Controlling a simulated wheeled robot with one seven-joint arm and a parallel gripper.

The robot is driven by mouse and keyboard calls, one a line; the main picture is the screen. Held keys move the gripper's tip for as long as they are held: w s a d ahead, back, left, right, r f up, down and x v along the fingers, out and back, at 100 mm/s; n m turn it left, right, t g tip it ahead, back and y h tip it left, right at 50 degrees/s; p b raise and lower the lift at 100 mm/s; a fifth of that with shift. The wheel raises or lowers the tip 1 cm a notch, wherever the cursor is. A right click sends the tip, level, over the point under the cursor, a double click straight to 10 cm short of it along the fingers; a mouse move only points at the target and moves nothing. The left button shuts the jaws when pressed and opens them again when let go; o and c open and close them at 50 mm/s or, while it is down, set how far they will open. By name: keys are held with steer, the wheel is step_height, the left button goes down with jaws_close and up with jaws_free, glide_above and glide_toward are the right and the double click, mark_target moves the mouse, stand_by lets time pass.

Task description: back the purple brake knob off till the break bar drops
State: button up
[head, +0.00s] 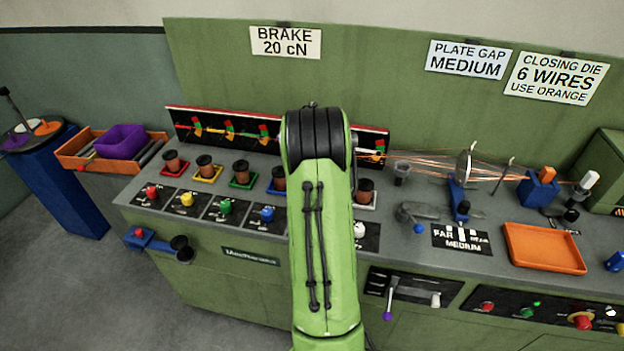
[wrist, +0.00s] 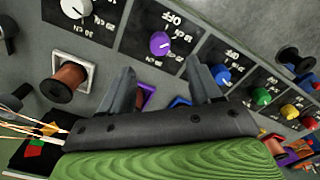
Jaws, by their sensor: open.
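The purple brake knob (wrist: 160,43) shows in the wrist view, on a black dial plate with an OFF mark and cN figures. It has a pale pointer line; I cannot tell its exact setting. My gripper (wrist: 160,66) is open and empty, its two fingers spread below the knob in the picture, apart from it. In the head view my arm hides the knob and the gripper. A row of red, yellow and green flags (head: 229,129) stands on the dark back strip (head: 211,133). I cannot pick out the break bar of the purple station; my arm covers part of the strip.
Neighbouring knobs are white (wrist: 76,8) and blue (wrist: 221,74). A spool (wrist: 68,78) stands near the left finger in the wrist view. Copper wires (head: 425,160) run right to a round plate (head: 464,165). A sign (head: 285,42) reads BRAKE 20 cN.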

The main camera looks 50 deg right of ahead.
step_height(320, 180, up, 7)
steer(key=shift+p, duration=0.4)
steer(key=shift+r, duration=0.1)
steer(key=w+a+r+n+t, duration=0.1)
steer(key=a+r, duration=0.4)
steer(key=a, duration=0.4)
steer(key=a+r+n+t, duration=0.1)
steer(key=a+r+n, duration=0.1)
steer(key=a+r, duration=0.55)
steer(key=s+a+n+t, duration=0.1)
steer(key=s+a, duration=0.5)
steer(key=a, duration=0.3)
steer(key=s+a+f+n+t, duration=0.1)
steer(key=s+a+n+t, duration=0.1)
steer(key=s+a, duration=0.5)
steer(key=a, duration=0.2)
steer(key=shift+s+a+f+t, duration=0.15)
steer(key=shift+s+a+t, duration=0.1)
steer(key=shift+a+t, duration=0.05)
